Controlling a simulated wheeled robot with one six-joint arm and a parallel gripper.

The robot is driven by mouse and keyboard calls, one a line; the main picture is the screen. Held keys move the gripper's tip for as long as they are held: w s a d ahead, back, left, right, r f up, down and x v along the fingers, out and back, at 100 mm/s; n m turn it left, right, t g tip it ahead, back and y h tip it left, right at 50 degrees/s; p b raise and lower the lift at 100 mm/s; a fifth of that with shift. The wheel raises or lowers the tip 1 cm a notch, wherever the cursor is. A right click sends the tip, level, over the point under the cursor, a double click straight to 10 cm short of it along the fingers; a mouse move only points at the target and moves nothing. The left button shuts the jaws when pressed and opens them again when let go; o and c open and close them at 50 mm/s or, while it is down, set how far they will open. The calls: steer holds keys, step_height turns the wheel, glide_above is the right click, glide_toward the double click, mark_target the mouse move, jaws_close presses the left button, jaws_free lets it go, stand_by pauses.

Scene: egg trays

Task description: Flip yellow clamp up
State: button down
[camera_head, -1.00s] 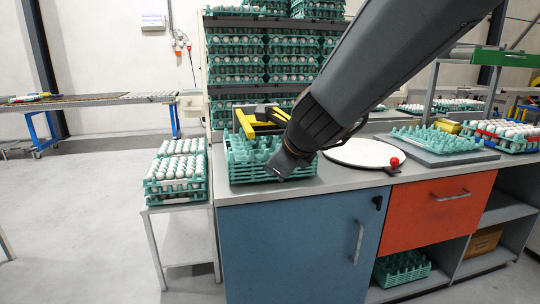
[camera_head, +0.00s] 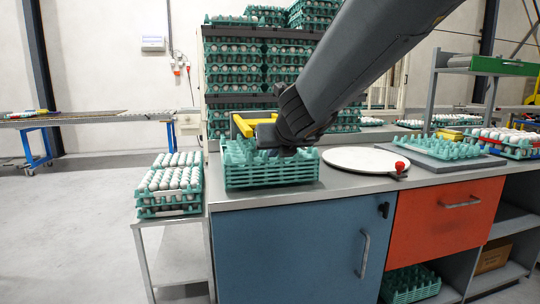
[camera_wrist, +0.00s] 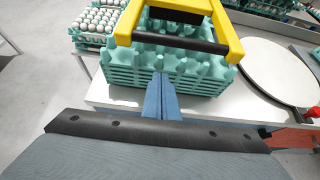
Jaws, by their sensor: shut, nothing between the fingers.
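The yellow clamp (camera_wrist: 233,32) shows large in the wrist view, a yellow frame with a black bar across its lower part. It sits over a stack of empty teal egg trays (camera_wrist: 130,77). In the head view the clamp (camera_head: 240,126) is partly hidden behind my arm, above the teal trays (camera_head: 255,178) on the counter. My gripper (camera_wrist: 161,80) is shut and empty, its fingertips in front of the trays and below the black bar. I cannot tell whether the fingers touch the trays.
A round white turntable (camera_head: 355,159) with a red knob (camera_head: 400,166) lies right of the trays. A stack of egg-filled trays (camera_head: 170,186) stands on a low table at left. Shelves of egg trays (camera_head: 235,75) rise behind the counter.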

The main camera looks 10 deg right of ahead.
steer(key=shift+w+r+p, duration=0.5)
steer(key=shift+r+p, duration=0.35)
steer(key=shift+p, duration=0.1)
steer(key=shift+w+r+p, duration=0.5)
steer(key=shift+r+p, duration=0.3)
steer(key=shift+p, duration=0.15)
steer(key=shift+r, duration=0.1)
